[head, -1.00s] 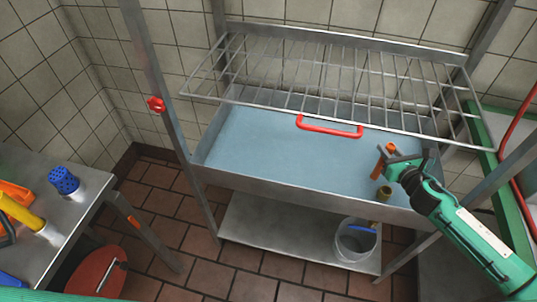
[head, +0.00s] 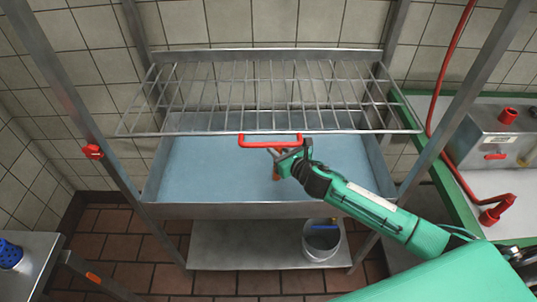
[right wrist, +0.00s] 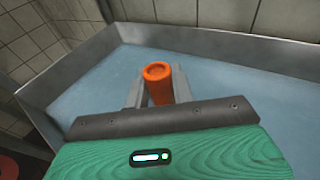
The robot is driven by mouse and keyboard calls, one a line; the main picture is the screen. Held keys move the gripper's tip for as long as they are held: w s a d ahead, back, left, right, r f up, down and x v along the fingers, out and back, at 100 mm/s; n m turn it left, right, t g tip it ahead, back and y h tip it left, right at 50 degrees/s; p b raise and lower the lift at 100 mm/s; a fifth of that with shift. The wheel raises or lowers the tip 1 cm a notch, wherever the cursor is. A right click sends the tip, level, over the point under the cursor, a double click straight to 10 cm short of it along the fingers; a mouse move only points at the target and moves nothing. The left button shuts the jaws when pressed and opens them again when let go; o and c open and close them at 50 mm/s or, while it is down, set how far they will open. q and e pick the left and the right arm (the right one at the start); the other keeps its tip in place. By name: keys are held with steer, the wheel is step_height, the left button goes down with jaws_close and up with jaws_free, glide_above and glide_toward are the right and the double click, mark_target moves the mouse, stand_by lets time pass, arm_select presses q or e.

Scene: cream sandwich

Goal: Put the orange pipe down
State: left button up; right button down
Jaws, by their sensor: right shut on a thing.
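The orange pipe (right wrist: 158,84) is between the fingers of my right gripper (right wrist: 157,92) in the right wrist view, its open round end toward the camera. My right gripper (head: 281,152) is shut on it over the blue-floored metal tray (head: 205,168). In the head view only parts of the pipe (head: 276,174) show, near the fingers and below them. I cannot tell whether its lower end touches the tray floor. My left gripper is not in view.
A wire rack (head: 240,95) hangs above the tray, with a red handle (head: 270,145) at its front edge close to my gripper. A bucket (head: 321,240) stands on the lower shelf (head: 240,250). The tray's left part is clear.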

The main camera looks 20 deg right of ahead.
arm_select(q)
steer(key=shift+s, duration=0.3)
arm_select(e)
steer(key=shift+w+a+f, duration=0.2)
steer(key=shift+a+f, duration=0.5)
steer(key=shift+f, duration=0.2)
steer(key=shift+w+a+f, duration=0.2)
steer(key=shift+a+f, duration=0.45)
steer(key=shift+f, duration=0.2)
steer(key=shift+f, duration=0.15)
steer(key=c, duration=1.5)
jaws_free()
steer(key=o, duration=0.3)
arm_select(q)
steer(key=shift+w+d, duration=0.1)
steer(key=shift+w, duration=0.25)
